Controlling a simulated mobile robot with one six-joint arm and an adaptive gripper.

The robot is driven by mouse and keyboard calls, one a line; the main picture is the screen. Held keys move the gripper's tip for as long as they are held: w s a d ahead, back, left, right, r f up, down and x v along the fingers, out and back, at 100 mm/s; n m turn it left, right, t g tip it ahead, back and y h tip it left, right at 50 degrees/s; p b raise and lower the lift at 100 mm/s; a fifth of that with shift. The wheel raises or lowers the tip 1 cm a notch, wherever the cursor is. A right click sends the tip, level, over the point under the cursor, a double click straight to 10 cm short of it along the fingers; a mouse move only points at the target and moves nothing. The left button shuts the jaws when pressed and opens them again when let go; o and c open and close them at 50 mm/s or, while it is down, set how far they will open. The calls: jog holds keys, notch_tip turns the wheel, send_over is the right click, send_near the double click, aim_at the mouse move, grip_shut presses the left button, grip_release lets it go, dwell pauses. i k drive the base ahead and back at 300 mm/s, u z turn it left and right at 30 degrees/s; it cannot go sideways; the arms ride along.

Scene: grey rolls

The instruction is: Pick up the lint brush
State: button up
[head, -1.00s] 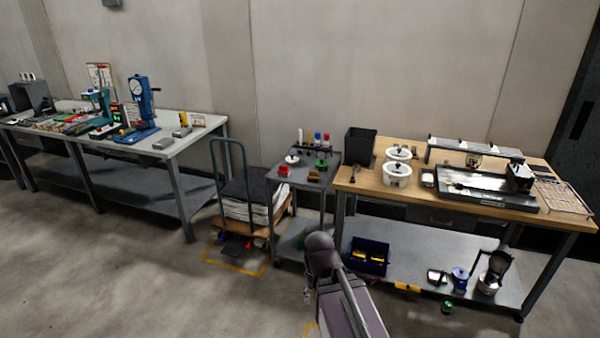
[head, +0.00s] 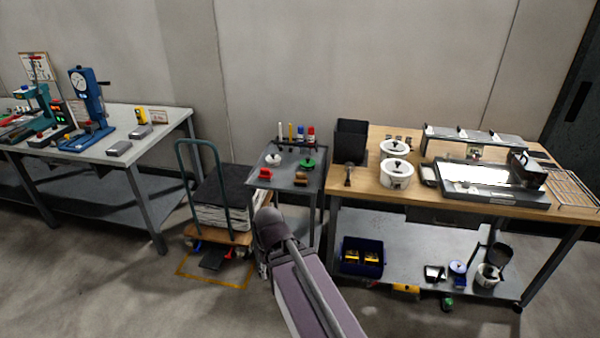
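I cannot tell for sure which thing is the lint brush. A small dark tool with a slim handle (head: 348,176) lies at the left edge of the wooden-topped bench (head: 375,205) and looks brush-like. On the small grey cart (head: 285,165) beside it, a brown block-shaped item (head: 301,180) and a red item (head: 265,174) lie near the front edge; they are too small to name. My arm rises from the bottom middle, in front of the cart. My gripper does not show.
A platform trolley (head: 220,195) stands left of the cart; a grey workbench (head: 150,145) is further left. Open floor lies in front.

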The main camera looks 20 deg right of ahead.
aim_at(301, 179)
jog(key=z, duration=0.5)
jog(key=i, duration=1.1)
jog(key=z, duration=0.6)
